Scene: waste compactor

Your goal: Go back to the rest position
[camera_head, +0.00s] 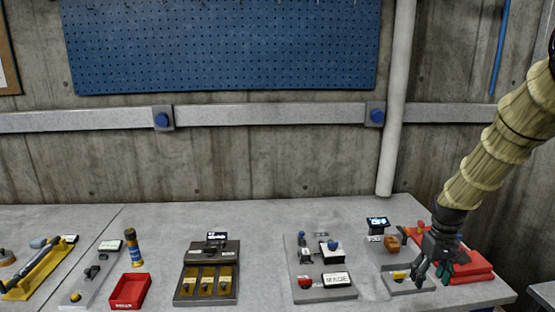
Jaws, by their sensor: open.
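My gripper (431,274) is at the right end of the grey workbench, with its fingers pointing down and spread apart. Nothing shows between the fingers. It is over or beside a small grey tray (423,285) with a yellow part (399,275) in it; I cannot tell whether it touches the tray. Behind and right of the gripper lies a red case (478,269), partly hidden by the gripper. My arm comes down from the upper right.
The bench (270,222) carries a black box with yellow compartments (207,281), a grey control panel (313,268), a red bin (130,291) and a small canister (133,248). A white pipe (395,110) stands behind the bench. The space above the bench's middle is free.

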